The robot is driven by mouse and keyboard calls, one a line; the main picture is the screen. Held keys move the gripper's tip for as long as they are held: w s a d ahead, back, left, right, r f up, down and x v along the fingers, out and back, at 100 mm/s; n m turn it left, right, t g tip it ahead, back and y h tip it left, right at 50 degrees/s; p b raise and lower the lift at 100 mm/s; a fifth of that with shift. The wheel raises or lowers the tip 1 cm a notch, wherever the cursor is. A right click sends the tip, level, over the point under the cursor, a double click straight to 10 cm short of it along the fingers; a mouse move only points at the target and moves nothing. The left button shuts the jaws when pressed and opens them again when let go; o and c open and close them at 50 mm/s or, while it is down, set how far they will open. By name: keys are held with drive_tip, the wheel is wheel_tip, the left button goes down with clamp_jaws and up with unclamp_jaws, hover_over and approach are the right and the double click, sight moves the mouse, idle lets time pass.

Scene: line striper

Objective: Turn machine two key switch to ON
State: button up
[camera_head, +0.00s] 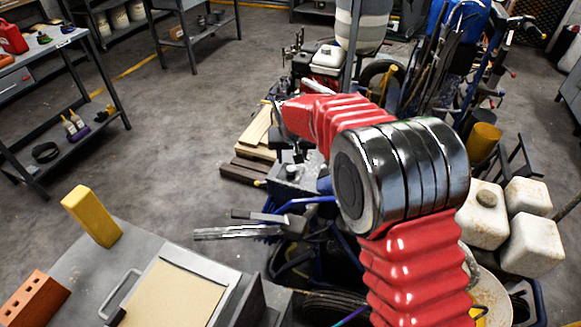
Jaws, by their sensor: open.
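My gripper (213,224) shows at the centre-left, below the bent wrist of my arm. Its two grey fingers point left and stand apart, with nothing between them. It hangs over the near side of the work area, above and to the right of the grey bench top. I cannot make out a key switch or a machine number. A machine with a red and white engine (328,58) stands beyond my arm at the top centre. Its lower part is hidden by my arm's red sleeve. I cannot tell whether it is machine two.
A grey bench (98,262) at lower left holds a yellow block (92,216), an orange brick (35,299) and a clipboard (172,297). Wooden planks (257,127) lie beyond my gripper. White jugs (527,244) stand at right. The concrete floor (165,165) at left is clear.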

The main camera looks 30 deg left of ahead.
sight(291, 169)
drive_tip(key=x, duration=0.8)
drive_tip(key=shift+w+f, duration=0.15)
drive_tip(key=shift+f, duration=0.1)
drive_tip(key=shift+c, duration=0.7)
drive_tip(key=shift+a, duration=0.1)
drive_tip(key=c, duration=0.9)
